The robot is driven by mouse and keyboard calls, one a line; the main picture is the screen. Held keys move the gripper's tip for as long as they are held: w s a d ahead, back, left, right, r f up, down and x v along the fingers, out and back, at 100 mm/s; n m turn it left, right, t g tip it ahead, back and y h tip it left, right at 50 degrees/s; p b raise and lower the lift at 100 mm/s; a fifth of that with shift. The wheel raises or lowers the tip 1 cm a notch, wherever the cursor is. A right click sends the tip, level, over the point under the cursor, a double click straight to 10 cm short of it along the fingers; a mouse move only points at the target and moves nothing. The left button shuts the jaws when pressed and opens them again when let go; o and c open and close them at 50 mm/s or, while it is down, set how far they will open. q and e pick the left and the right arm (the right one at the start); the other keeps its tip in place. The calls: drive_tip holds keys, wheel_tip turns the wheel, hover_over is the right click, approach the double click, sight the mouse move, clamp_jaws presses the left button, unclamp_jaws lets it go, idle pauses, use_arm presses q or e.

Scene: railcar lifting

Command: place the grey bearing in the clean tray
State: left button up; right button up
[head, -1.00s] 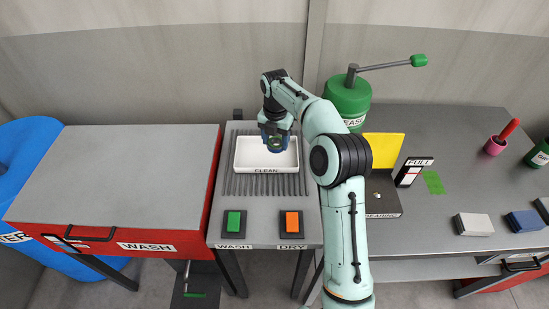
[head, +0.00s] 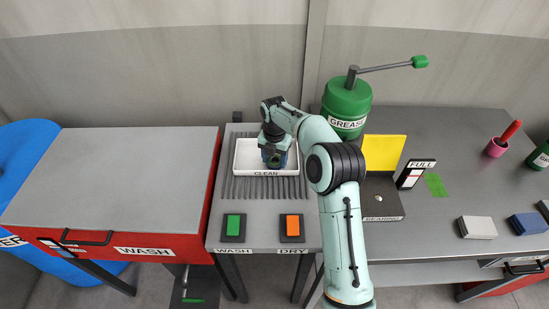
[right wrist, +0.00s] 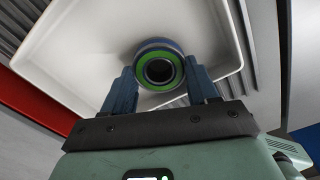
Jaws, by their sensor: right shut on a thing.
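The clean tray (head: 240,163) is a white shallow tray marked CLEAN on the ribbed part of the middle bench. In the right wrist view its white floor and rim (right wrist: 75,45) fill the area behind the bearing. My right gripper (head: 275,158) is over the tray with its blue fingers low inside the rim outline. The fingers are shut on the bearing (right wrist: 159,50), a ring with a green face, a dark bore and a greyish-blue outer edge. Whether the bearing touches the tray floor is unclear. My left gripper is in neither view.
A green WASH button (head: 233,227) and an orange DRY button (head: 291,227) sit in front of the tray. The red WASH cabinet (head: 150,247) stands left. Right are the green GREASE dispenser (head: 346,105), a yellow panel (head: 385,151) and several blocks.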

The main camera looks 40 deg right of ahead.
sight(275, 161)
drive_tip(key=o, duration=1.3)
drive_tip(key=shift+f, duration=0.1)
drive_tip(key=shift+c, duration=0.2)
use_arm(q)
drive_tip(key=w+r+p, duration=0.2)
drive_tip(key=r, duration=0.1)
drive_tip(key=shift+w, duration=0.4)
use_arm(e)
wheel_tip(275, 161, up, 12)
drive_tip(key=shift+r, duration=0.2)
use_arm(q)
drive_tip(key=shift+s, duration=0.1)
use_arm(e)
drive_tip(key=shift+f, duration=0.1)
